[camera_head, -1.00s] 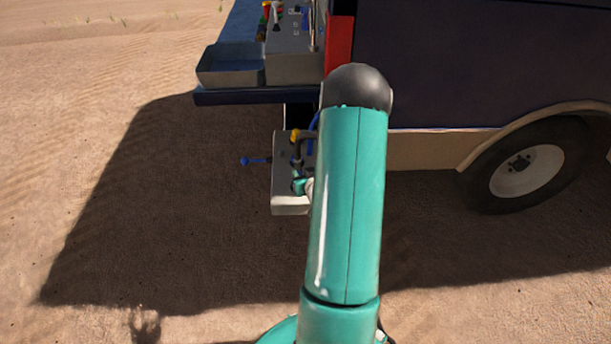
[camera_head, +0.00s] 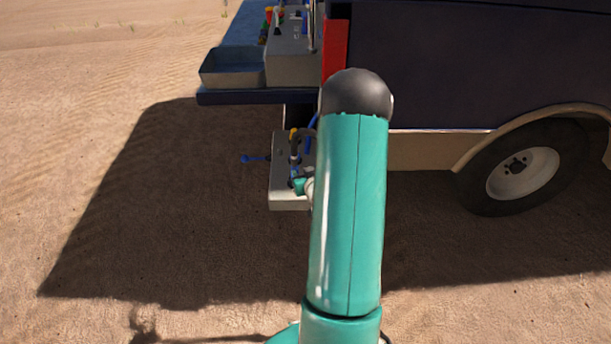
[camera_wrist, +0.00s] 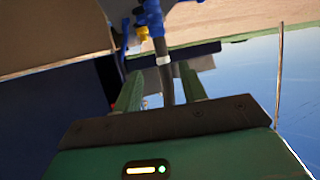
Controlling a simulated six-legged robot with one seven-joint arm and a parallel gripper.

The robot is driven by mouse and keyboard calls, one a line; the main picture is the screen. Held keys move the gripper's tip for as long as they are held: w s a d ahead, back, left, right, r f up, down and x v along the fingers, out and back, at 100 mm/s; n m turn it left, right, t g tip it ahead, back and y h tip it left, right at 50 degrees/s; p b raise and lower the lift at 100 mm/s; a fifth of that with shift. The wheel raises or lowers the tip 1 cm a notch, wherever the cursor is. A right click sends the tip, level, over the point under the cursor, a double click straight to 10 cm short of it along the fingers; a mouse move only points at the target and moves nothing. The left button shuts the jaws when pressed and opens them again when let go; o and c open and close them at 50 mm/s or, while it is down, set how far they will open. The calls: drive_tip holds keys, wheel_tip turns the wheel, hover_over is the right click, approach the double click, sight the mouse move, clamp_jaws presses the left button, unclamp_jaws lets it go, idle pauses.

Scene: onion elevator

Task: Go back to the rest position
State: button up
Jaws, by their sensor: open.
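My gripper (camera_wrist: 161,78) shows in the wrist view with its two green fingers apart. A dark rod or hose with a pale band (camera_wrist: 163,60) shows between the fingers in the picture; I cannot tell whether it touches them. A blue fitting (camera_wrist: 152,18) and a small yellow part (camera_wrist: 143,33) are beyond the fingertips. In the head view my teal arm reaches forward and hides most of the gripper. A small teal part (camera_head: 300,186), probably mine, shows beside the low grey control box (camera_head: 289,200).
A dark vehicle (camera_head: 450,70) with a wheel (camera_head: 516,167) stands ahead and right. A blue lever (camera_head: 255,159) sticks out left of the box. A grey tray (camera_head: 232,68) and a control panel (camera_head: 292,62) sit on the blue rear platform (camera_head: 240,97). Open sand lies left.

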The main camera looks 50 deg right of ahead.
idle(0.3)
drive_tip(key=w+a+r+n+g+y, duration=0.1)
drive_tip(key=w+a+r+n, duration=0.1)
drive_tip(key=a+r, duration=0.8)
drive_tip(key=w+a+r+n+g+y, duration=0.1)
drive_tip(key=w+a+r+g+y, duration=0.1)
drive_tip(key=a+r, duration=0.75)
drive_tip(key=s+a+r+n+g+y, duration=0.1)
drive_tip(key=s+a+r, duration=0.3)
drive_tip(key=s+a, duration=0.6)
drive_tip(key=s+a+r+n+g+y, duration=0.2)
drive_tip(key=s+a+r, duration=0.3)
drive_tip(key=s+a, duration=0.4)
drive_tip(key=a+y, duration=0.1)
drive_tip(key=a, duration=0.3)
drive_tip(key=shift+s+a, duration=0.15)
drive_tip(key=shift+s, duration=0.25)
